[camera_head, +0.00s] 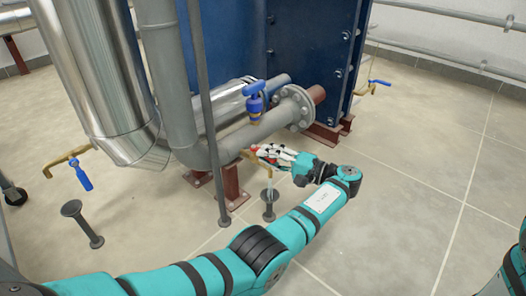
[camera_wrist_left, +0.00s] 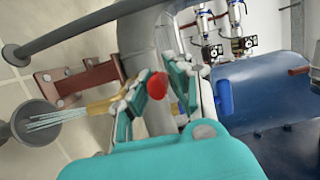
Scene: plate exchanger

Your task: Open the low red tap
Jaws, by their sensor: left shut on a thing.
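The low red tap has a red handle, seen in the left wrist view (camera_wrist_left: 157,89) between my fingers. My left gripper (camera_head: 264,152) is shut on this handle, with its fingers on either side of it in the left wrist view (camera_wrist_left: 154,88). The tap's brass spout (camera_wrist_left: 100,107) points toward a grey drain funnel (camera_wrist_left: 30,122). Pale streams of water run from the spout into the funnel, which also shows in the head view (camera_head: 269,196). My fingers hide much of the handle. My right gripper is out of view.
A blue-handled valve (camera_head: 255,98) sits on the grey pipe above my left gripper. A brass tap with a blue handle (camera_head: 83,178) is at the left, over another drain (camera_head: 82,222). A flange (camera_head: 295,107) joins the blue exchanger (camera_head: 312,50). Floor at right is clear.

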